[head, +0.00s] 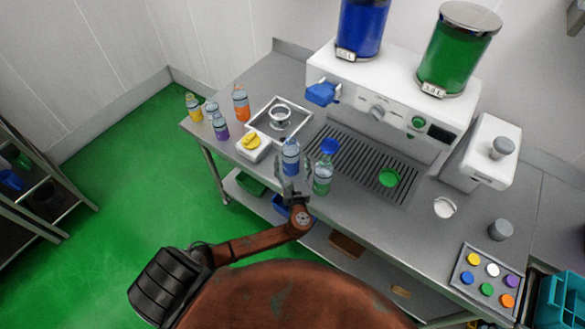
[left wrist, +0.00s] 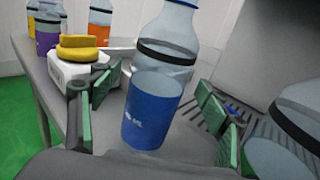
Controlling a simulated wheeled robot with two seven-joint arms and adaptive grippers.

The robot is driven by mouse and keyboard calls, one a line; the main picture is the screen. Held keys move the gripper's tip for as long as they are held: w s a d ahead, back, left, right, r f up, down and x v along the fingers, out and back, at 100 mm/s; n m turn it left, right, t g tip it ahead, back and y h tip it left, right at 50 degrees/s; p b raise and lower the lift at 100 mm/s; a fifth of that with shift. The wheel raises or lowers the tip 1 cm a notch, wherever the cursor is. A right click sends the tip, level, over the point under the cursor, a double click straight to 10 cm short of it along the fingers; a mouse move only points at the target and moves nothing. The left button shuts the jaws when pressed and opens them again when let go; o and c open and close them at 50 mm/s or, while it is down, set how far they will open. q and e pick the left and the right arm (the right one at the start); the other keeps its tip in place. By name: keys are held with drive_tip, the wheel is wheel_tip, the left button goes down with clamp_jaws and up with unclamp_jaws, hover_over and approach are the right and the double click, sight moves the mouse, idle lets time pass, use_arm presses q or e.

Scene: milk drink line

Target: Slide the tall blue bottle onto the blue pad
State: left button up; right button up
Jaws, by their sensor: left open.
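The tall blue bottle (head: 291,164), clear with a blue label, stands upright at the front left of the drip grille. My left gripper (head: 289,186) is open and low at its near side. In the left wrist view the blue bottle (left wrist: 152,112) stands between the spread green-padded fingers of my left gripper (left wrist: 150,112), with a visible gap on each side. The round blue pad (head: 329,146) lies on the grille to the right of and slightly behind the bottle. Only a small blue sliver, probably the pad, shows past the right finger in the wrist view. My right gripper is not in view.
A green-labelled bottle (head: 322,182) stands close on the right, in front of the blue pad. A green pad (head: 389,177) lies farther right on the grille (head: 350,165). A white box with a yellow knob (head: 250,142) is at left, with several bottles beyond.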

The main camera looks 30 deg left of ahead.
use_arm(q)
drive_tip(key=x, duration=0.3)
drive_tip(key=shift+w, duration=0.1)
drive_tip(key=shift+c, duration=0.7)
